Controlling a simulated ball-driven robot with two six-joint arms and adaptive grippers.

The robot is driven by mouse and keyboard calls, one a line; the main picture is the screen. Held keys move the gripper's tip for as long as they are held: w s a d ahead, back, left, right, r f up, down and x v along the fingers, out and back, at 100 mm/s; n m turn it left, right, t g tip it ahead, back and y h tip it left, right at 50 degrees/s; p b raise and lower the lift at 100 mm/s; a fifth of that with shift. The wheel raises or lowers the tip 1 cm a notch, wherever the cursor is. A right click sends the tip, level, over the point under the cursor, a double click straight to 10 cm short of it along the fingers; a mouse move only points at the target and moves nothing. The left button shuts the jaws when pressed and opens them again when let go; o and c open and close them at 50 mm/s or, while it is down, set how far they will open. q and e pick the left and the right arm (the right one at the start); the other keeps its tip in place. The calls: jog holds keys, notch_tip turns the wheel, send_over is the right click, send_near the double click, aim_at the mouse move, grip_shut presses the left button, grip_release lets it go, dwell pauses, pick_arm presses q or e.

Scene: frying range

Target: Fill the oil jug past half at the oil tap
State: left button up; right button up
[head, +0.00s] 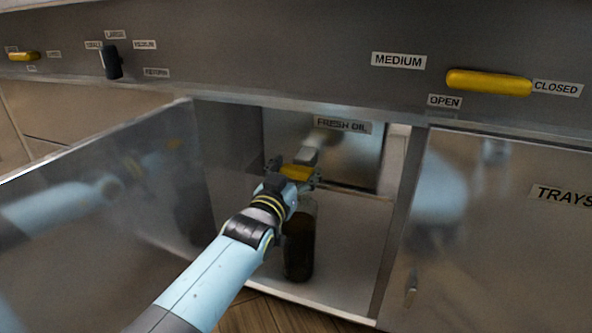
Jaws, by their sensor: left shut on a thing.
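The oil tap (308,155) comes out of the back wall of an open cabinet, below a "FRESH OIL" label. My left gripper (295,174) is shut on the tap's yellow handle (297,172). The oil jug (299,248) stands upright on the cabinet floor below the tap. Its lower part looks dark and its top part paler; my left wrist hides part of its left side and the exact level is hard to tell. Whether oil is flowing cannot be made out. My right gripper is not in view.
The open cabinet door (100,190) stands to the left. A closed door labelled "TRAYS" (480,230) is at the right. Above, the front panel carries a yellow handle (489,83) between "OPEN" and "CLOSED", a black knob (112,62) and another yellow handle (24,57).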

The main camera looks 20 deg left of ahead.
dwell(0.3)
pick_arm(q)
jog(key=o, duration=1.1)
jog(key=shift+o, duration=0.2)
jog(key=s, duration=1.2)
jog(key=shift+a, duration=0.2)
